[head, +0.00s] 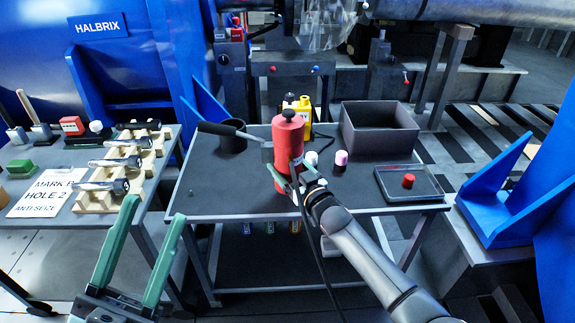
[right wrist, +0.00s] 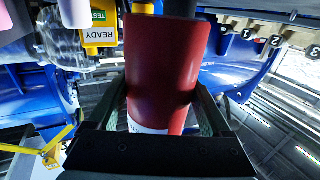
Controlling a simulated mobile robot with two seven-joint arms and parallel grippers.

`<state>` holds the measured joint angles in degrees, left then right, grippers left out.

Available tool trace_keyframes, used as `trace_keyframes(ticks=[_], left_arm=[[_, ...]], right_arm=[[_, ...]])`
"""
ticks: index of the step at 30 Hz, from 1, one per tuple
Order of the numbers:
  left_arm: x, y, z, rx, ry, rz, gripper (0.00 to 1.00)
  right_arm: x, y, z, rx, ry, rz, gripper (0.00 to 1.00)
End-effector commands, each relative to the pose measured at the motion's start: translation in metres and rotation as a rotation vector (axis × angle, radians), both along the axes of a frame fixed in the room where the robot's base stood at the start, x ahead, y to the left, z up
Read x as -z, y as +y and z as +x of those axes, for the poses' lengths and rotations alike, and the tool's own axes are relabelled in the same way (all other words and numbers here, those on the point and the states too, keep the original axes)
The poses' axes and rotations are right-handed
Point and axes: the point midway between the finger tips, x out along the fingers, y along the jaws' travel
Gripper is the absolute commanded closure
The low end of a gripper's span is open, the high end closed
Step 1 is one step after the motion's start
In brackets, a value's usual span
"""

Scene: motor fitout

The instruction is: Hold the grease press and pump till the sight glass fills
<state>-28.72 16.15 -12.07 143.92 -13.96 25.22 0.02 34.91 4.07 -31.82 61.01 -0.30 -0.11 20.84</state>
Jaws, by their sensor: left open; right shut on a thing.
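The grease press is a red upright cylinder (head: 288,150) with a black cap on top, on the dark middle table. Its lever (head: 222,130) points left and slopes slightly up. My right gripper (head: 288,178) is shut around the lower body of the cylinder. In the right wrist view the fingers press either side of the red body (right wrist: 162,60). A dark hose hangs down near it. My left gripper (head: 154,209) is open and empty, low at the left in front of the tables, apart from the lever. I cannot make out the sight glass.
A black cup (head: 232,138) stands under the lever. Behind the press is a yellow tester (head: 303,106), marked READY in the wrist view. A grey bin (head: 378,130) and a tray (head: 425,184) with a red cap are right. The left table holds a wooden rack (head: 95,199).

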Motion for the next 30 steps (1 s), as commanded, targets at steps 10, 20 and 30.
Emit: trace_keyframes(ticks=[10,20,30], left_arm=[[0.008,-0.001,0.001,0.009,0.008,-0.007,0.50],[0.015,-0.001,0.001,0.014,0.015,-0.014,0.50],[0.022,-0.002,0.001,0.022,0.022,-0.020,0.50]], right_arm=[[-0.001,0.002,0.001,-0.004,-0.019,0.011,1.00],[0.007,0.002,0.001,-0.004,-0.019,0.011,1.00],[0.016,0.002,0.001,-0.004,-0.018,0.011,1.00]])
